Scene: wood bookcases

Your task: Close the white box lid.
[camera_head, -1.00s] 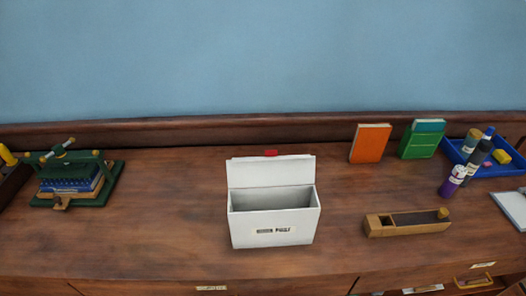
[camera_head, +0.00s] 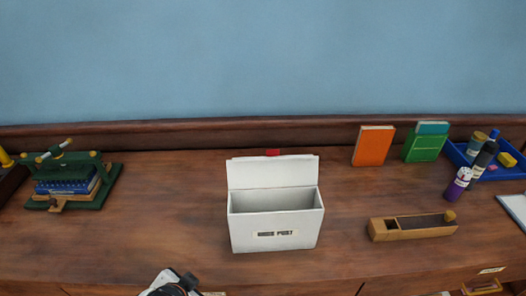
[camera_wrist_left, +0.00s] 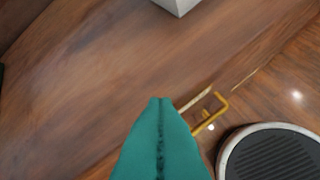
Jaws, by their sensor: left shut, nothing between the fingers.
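The white box (camera_head: 276,231) stands upright on the wooden desk, with a label on its front. Its lid (camera_head: 272,173) stands up open at the back edge, with a red tab (camera_head: 272,153) on top. The box is open and looks empty. A white and black part of my left arm shows at the bottom edge of the head view, in front of the box and to its left. In the left wrist view my left gripper (camera_wrist_left: 160,101) is shut and empty over the desk front, and a corner of the white box (camera_wrist_left: 180,4) shows at the top. My right gripper is not in view.
A wooden plane-like block (camera_head: 412,226) lies right of the box. Orange (camera_head: 373,146) and green (camera_head: 425,147) books stand behind it. A blue tray (camera_head: 487,165) and purple bottle (camera_head: 457,184) are farther right. A green press (camera_head: 72,181) stands at left.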

